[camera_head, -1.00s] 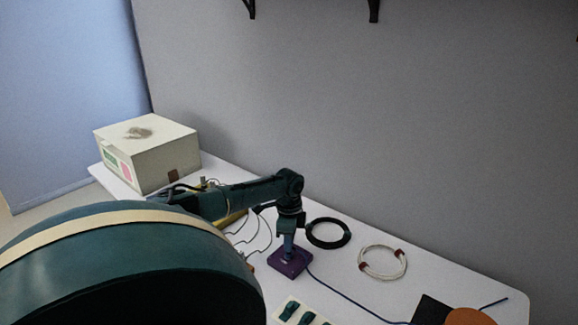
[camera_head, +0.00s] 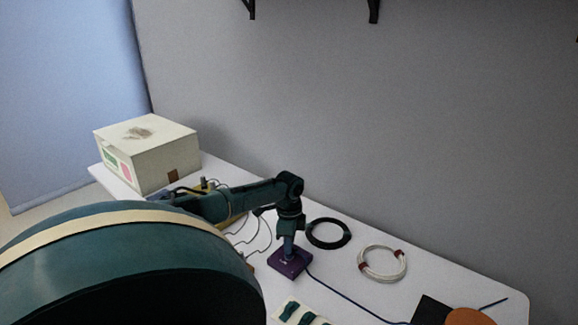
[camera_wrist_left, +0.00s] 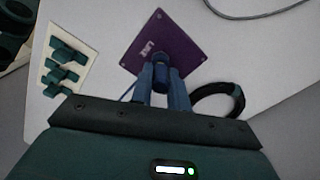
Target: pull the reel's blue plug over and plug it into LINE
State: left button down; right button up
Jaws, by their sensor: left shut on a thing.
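A purple box (camera_head: 281,264) with a pale label that seems to read LINE sits on the white table; it also shows in the wrist view (camera_wrist_left: 182,38). My left gripper (camera_head: 288,247) points down at its top. In the wrist view the blue fingers (camera_wrist_left: 161,76) are shut on the dark blue plug (camera_wrist_left: 160,62), which is over the box. I cannot tell how far the plug is in; the socket is hidden. A blue cord (camera_head: 345,298) runs from the box area to the lower right, toward an orange reel (camera_head: 468,317). My right gripper is not in view.
A black cable coil (camera_head: 313,243) and a white coil with red ties (camera_head: 361,266) lie right of the box. A pale panel with teal pieces (camera_head: 279,320) lies in front. A large cream box (camera_head: 170,155) stands at the far left. A grey wall is behind.

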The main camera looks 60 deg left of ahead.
pick_arm(q)
jog(key=shift+f+b, duration=0.3)
jog(key=shift+f, duration=0.35)
jog(key=c, duration=1.3)
grip_release()
jog(key=shift+r, duration=0.1)
notch_tip(320, 180, up, 5)
jog(key=p, duration=0.5)
jog(key=shift+r, duration=1.25)
